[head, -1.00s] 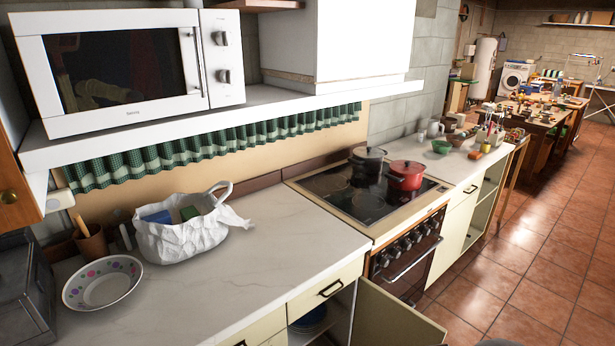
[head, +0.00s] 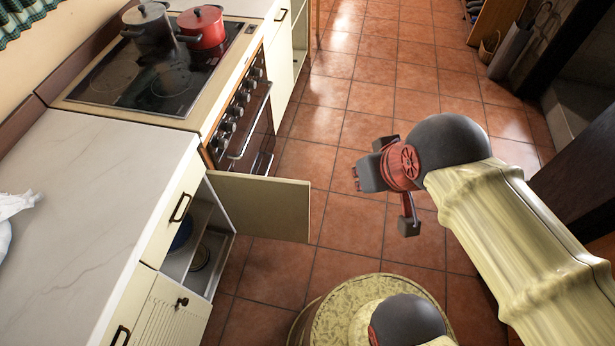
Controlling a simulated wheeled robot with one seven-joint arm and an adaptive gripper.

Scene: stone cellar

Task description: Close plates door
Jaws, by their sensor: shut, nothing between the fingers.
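The cream cabinet door (head: 265,207) stands open, sticking out over the floor from the cabinet's oven side. The open cabinet (head: 213,262) is below the worktop drawer. Inside it a blue dish (head: 181,235) shows in part on the upper shelf, and plates (head: 201,258) sit lower down. The drawer front and cabinet frame hide the rest. My gripper (head: 363,175) is shut and empty in the air, to the right of the door's free edge and apart from it.
The stove (head: 165,85) beside the cabinet carries a red pot (head: 202,30) and a grey pot (head: 148,28). A closed cream cupboard door (head: 165,315) is nearer. Tiled floor (head: 350,130) is clear beyond the open door.

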